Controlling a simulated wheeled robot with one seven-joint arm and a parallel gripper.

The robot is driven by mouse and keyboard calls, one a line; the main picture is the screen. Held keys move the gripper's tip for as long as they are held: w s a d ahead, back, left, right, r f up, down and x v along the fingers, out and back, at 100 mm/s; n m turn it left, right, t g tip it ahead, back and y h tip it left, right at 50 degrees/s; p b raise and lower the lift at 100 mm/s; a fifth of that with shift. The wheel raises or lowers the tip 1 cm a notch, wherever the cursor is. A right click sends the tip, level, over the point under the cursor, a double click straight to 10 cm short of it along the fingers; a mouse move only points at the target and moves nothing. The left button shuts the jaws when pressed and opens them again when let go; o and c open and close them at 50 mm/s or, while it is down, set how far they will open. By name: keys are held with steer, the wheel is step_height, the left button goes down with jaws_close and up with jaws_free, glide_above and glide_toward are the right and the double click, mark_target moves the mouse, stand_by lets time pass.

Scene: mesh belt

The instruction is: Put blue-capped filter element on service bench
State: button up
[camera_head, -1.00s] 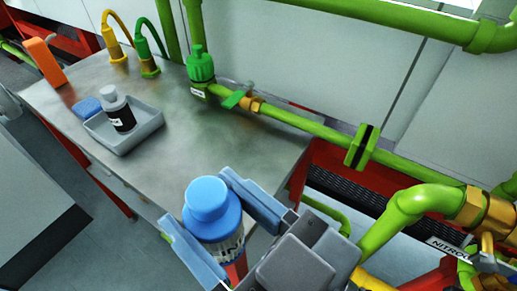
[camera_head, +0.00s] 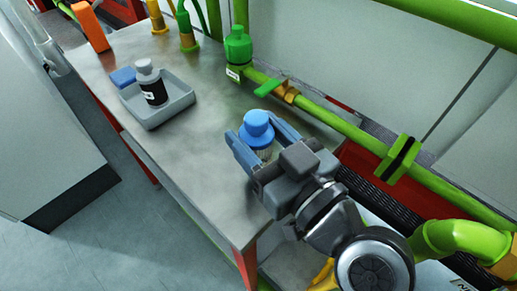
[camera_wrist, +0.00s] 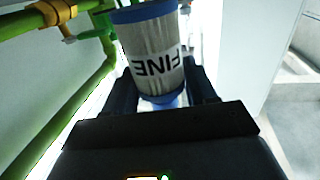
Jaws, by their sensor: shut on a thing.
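The blue-capped filter element (camera_head: 257,128) is between the fingers of my gripper (camera_head: 257,148) in the head view. My gripper is shut on it. In the wrist view the filter element (camera_wrist: 152,50) shows a pale pleated body with the word FINE, upside down in the picture, and blue at both ends. The service bench (camera_head: 195,150) is a grey metal table. The filter element appears over its near right part in the head view. I cannot tell whether its lower end touches the bench top, because the fingers hide it.
A grey tray (camera_head: 178,110) with a dark bottle (camera_head: 151,83) stands on the bench, beside a blue block (camera_head: 123,77). An orange block (camera_head: 90,28) is at the back left. Green pipes (camera_head: 330,120) run along the right side. The bench middle is clear.

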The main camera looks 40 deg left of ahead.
mark_target(266, 163)
steer(key=shift+f, duration=2.05)
steer(key=shift+f+b, duration=0.15)
steer(key=shift+b, duration=0.2)
steer(key=o, duration=1.1)
steer(key=shift+r+p, duration=0.25)
steer(key=shift+p, duration=0.1)
steer(key=b+v, duration=0.2)
steer(key=v, duration=1)
steer(key=shift+b, duration=0.3)
